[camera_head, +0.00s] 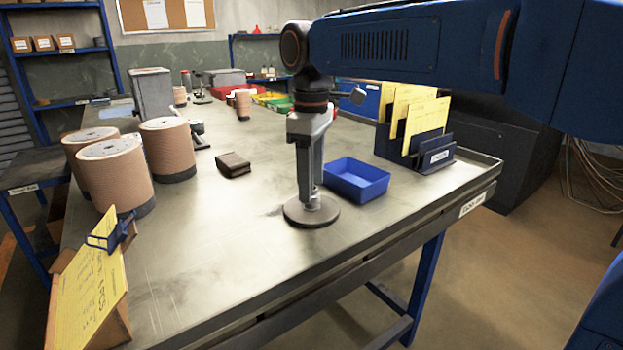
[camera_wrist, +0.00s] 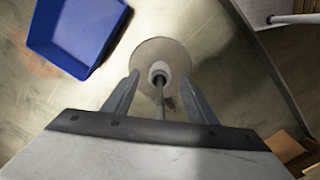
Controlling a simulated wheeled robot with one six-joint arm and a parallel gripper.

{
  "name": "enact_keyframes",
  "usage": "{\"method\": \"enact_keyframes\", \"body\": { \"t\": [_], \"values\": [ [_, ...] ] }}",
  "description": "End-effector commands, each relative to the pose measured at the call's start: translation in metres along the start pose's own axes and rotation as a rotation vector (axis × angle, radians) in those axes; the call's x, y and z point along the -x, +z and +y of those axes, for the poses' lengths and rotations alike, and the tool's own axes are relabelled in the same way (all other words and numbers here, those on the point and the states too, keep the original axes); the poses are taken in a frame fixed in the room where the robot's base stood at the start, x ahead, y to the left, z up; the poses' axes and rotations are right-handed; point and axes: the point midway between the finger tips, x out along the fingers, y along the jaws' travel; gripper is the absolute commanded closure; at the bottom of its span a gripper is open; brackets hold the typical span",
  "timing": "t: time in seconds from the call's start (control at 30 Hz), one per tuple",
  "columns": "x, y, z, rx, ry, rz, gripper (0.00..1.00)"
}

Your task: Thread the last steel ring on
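A round brown base (camera_head: 312,212) stands on the bench under my gripper (camera_head: 309,190). In the wrist view the base (camera_wrist: 160,52) carries a thin upright rod (camera_wrist: 159,103) with a pale ring-like collar (camera_wrist: 158,69) around its foot. Whether this is one ring or a stack, I cannot tell. My gripper (camera_wrist: 160,84) points down with its two fingers apart, one on each side of the rod. Nothing shows gripped between them. In the head view the fingers hide most of the rod. I see no loose steel ring.
An empty blue tray (camera_head: 356,172) lies just right of the base. A file rack (camera_head: 413,150) with yellow cards stands at the right edge. A brown block (camera_head: 233,164) and large disc stacks (camera_head: 112,172) are to the left.

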Motion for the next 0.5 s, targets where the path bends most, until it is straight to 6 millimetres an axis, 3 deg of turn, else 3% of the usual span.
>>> {"method": "enact_keyframes", "body": {
  "t": [0.27,0.5],
  "values": [
    [0.009,-0.001,0.0,0.0,0.001,0.001,0.49],
    [0.051,-0.001,0.001,0.0,0.002,0.002,0.49]
  ]
}}
